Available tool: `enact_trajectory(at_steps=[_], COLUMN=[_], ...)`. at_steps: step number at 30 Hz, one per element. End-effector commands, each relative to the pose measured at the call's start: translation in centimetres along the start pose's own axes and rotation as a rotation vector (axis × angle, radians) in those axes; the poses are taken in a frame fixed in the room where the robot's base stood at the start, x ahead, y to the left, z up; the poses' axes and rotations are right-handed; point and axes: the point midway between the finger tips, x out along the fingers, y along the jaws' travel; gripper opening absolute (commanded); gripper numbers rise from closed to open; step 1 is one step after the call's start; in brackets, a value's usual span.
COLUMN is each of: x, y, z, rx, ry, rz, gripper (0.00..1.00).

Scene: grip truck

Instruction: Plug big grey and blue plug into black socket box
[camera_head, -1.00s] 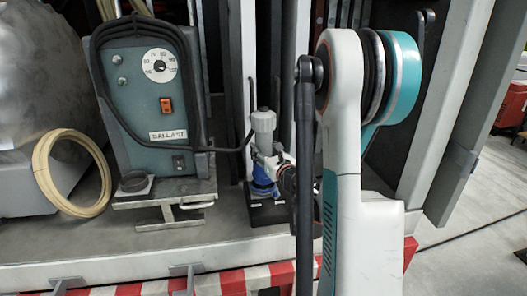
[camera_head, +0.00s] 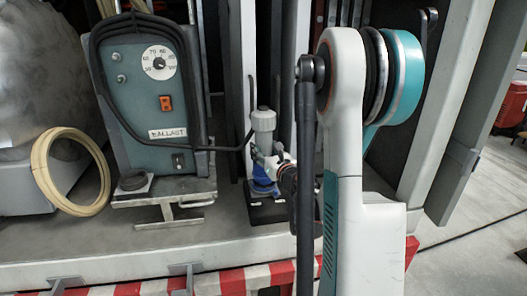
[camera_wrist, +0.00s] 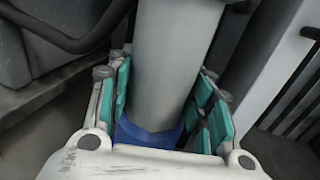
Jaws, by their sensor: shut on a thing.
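The big plug has a grey upper body (camera_head: 263,121) and a blue lower part (camera_head: 263,187); it stands upright right of the ballast machine in the head view. The black socket box (camera_head: 268,213) is directly below it. The blue end appears to meet the box top, but I cannot tell how deep it sits. My gripper (camera_head: 268,163) reaches in from the right and is shut on the plug. In the wrist view the teal finger pads flank the grey body (camera_wrist: 172,65), with the blue collar (camera_wrist: 150,134) below. The socket box is not clear there.
The teal ballast machine (camera_head: 143,90) stands left of the plug. A black cable (camera_head: 225,149) runs from it to the plug. A beige hose coil (camera_head: 50,190) leans at the left. Grey upright posts (camera_head: 240,70) stand close behind the plug. The truck bed's front edge (camera_head: 130,268) is nearest.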

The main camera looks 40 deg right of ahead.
Motion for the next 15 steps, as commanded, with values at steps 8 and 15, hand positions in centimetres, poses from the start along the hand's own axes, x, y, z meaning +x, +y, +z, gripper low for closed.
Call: enact_trajectory(at_steps=[8, 15], x=[-0.01, -0.01], y=[0.0, 0.01], z=[0.03, -0.26], rx=[0.001, 0.001], ry=[0.0, 0.0], rz=[0.0, 0.0], gripper=[0.0, 0.0])
